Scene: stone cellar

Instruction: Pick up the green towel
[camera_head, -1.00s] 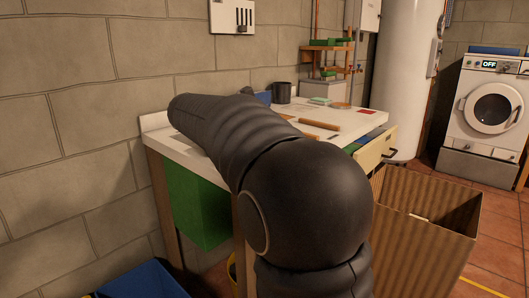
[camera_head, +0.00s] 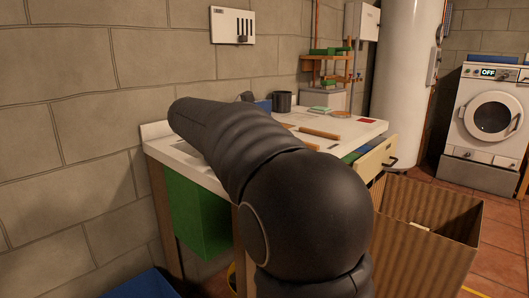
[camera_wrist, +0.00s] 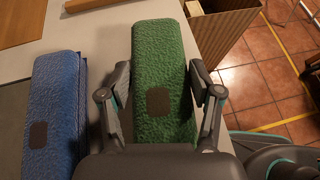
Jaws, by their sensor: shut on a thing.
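In the wrist view, the green towel (camera_wrist: 160,65) is a folded, textured block with a dark square patch. It lies between the two fingers of my gripper (camera_wrist: 160,95), which is shut on it. Its near end is hidden by my gripper's body. The towel shows above or on the pale worktop (camera_wrist: 108,25); I cannot tell whether it touches it. In the head view my arm hides the gripper and the green towel.
A blue towel (camera_wrist: 55,110) lies just left of the green one. In the head view, a dark mug (camera_head: 282,101) and wooden sticks (camera_head: 318,133) are on the worktop. An open drawer (camera_head: 375,160) and a cardboard box (camera_head: 425,230) stand at the right.

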